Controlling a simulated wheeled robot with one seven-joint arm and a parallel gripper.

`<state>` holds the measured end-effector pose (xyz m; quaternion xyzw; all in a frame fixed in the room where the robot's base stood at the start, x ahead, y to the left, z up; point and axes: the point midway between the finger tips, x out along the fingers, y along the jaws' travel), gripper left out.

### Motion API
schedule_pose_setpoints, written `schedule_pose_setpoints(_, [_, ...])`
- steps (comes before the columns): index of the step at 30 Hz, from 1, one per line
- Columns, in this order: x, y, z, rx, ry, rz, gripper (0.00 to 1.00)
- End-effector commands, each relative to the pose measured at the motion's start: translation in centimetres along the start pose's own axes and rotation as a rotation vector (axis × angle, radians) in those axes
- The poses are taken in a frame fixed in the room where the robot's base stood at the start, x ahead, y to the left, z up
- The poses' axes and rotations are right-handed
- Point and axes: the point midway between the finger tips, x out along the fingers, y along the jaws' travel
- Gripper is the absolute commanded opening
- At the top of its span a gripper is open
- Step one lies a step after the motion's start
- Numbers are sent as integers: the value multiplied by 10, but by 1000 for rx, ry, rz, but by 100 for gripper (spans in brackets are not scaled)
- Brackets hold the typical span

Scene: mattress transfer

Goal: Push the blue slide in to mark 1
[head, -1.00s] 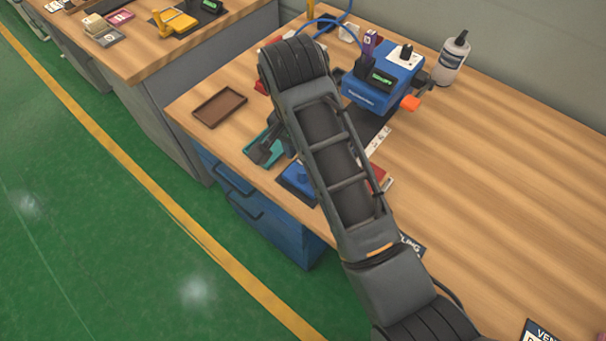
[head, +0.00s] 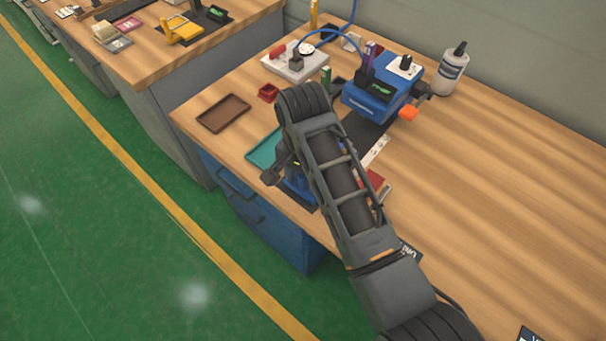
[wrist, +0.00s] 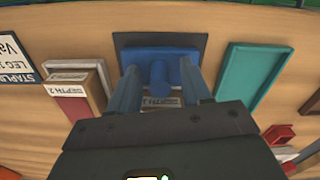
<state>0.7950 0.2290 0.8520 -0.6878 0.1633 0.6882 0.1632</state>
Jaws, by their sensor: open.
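My gripper (wrist: 160,72) is open, with one finger on each side of the knob. I cannot tell whether the fingers touch it. A small pale label (wrist: 160,101) shows between the fingers, partly covered by my gripper body; its text and any mark 1 are not clear. In the head view the blue slide (head: 298,186) is near the table's front edge, partly hidden by my arm.
A teal tray (wrist: 250,78) lies right of the slide in the wrist view. On the left are a block labelled DEPTH 2 (wrist: 76,92) and a sign (wrist: 14,58).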

Motion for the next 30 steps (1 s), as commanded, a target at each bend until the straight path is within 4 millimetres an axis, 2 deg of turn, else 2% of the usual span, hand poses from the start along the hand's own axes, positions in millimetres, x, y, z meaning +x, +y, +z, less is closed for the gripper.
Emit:
schedule_pose_setpoints(4, [0, 0, 0, 0, 0, 0, 46])
schedule_pose_setpoints(18, [0, 0, 0, 0, 0, 0, 2])
schedule_pose_setpoints(30, [0, 0, 0, 0, 0, 0, 0])
